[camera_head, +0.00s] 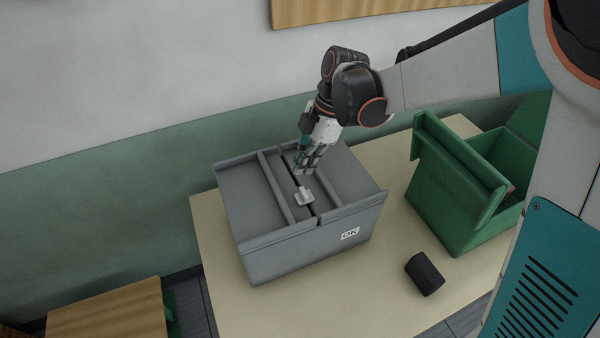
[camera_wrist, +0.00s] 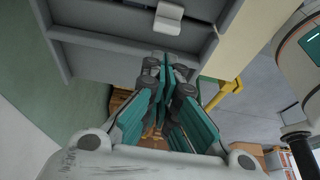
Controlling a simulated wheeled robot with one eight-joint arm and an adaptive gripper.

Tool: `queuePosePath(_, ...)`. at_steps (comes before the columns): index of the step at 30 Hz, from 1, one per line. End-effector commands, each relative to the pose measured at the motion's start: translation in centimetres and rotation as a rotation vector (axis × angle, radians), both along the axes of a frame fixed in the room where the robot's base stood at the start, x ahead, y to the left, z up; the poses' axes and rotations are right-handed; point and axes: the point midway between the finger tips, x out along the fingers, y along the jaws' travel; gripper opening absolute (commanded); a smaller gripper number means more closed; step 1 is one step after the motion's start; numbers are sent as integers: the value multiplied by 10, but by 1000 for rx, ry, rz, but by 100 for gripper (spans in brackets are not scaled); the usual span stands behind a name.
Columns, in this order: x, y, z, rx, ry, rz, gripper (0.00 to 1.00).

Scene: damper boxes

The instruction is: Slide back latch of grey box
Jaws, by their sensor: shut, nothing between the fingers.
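The grey box (camera_head: 350,221) stands closed on the table, with an "OK" label on its front side. Its latch (camera_head: 304,196) is a small light-grey tab on the lid, beside a dark slot between raised ribs. The latch also shows in the wrist view (camera_wrist: 168,17) at the top. My gripper (camera_head: 305,168) is over the box lid, behind the latch in the head view, with its fingers shut and empty. In the wrist view my gripper (camera_wrist: 168,68) points toward the latch, with a small gap seen between them. Whether the fingertips touch the lid I cannot tell.
A green box (camera_head: 453,185) with its lid raised stands on the right of the table (camera_head: 335,298). A small black block (camera_head: 425,274) lies in front of it. A wooden surface (camera_head: 108,312) is at lower left. The wall is behind the grey box.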

Motion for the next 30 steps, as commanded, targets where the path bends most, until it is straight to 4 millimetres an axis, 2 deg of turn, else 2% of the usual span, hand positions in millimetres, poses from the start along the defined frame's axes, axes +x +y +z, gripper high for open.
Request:
queuePosePath(9,-8,17,-53,0,0,1,0)
queuePosePath(15,-12,23,-76,0,0,0,0)
queuePosePath(20,-13,26,-82,1,0,0,0)
queuePosePath(30,-12,25,-83,0,-1,-1,0)
